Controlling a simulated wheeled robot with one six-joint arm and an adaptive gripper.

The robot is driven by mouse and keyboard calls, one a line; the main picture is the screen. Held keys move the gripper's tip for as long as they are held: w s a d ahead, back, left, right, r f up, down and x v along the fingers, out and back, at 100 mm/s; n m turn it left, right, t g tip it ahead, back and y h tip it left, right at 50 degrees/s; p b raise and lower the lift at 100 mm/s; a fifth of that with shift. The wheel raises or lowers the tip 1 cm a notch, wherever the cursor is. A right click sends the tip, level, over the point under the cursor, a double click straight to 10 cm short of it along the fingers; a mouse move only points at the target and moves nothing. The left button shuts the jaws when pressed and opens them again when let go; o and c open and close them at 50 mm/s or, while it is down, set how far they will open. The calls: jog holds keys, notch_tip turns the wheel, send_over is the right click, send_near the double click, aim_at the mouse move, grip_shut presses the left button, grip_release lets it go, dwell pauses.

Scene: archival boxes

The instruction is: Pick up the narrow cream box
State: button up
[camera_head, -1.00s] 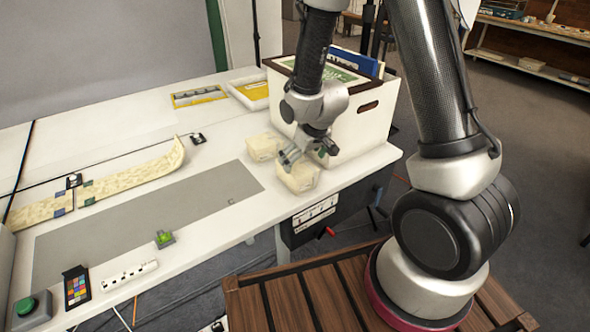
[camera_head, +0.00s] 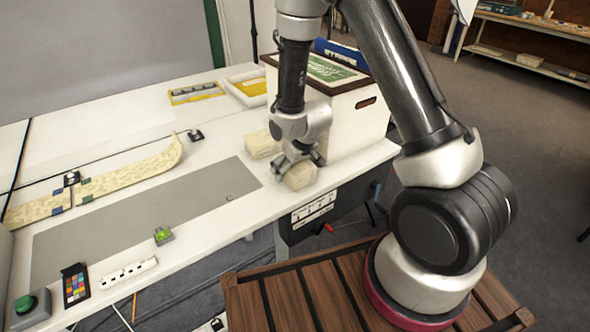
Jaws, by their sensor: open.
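Two small cream boxes stand on the white table in front of the large white box. One cream box (camera_head: 262,145) is farther back and to the left; the other cream box (camera_head: 301,178) is nearer the table's front edge. At this size I cannot tell for sure which is the narrow one. My gripper (camera_head: 295,166) is open and points down at the nearer cream box, with its fingers around or just above the top. The fingers hide part of that box, and I cannot tell whether they touch it.
The large white box (camera_head: 352,118) with a handle slot stands close behind and right of my gripper. A yellow-edged tray (camera_head: 197,93) and a white tray (camera_head: 233,83) lie farther back. The table's front edge is close.

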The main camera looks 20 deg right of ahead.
jog(key=shift+f, duration=0.25)
dwell(0.3)
jog(key=c, duration=1)
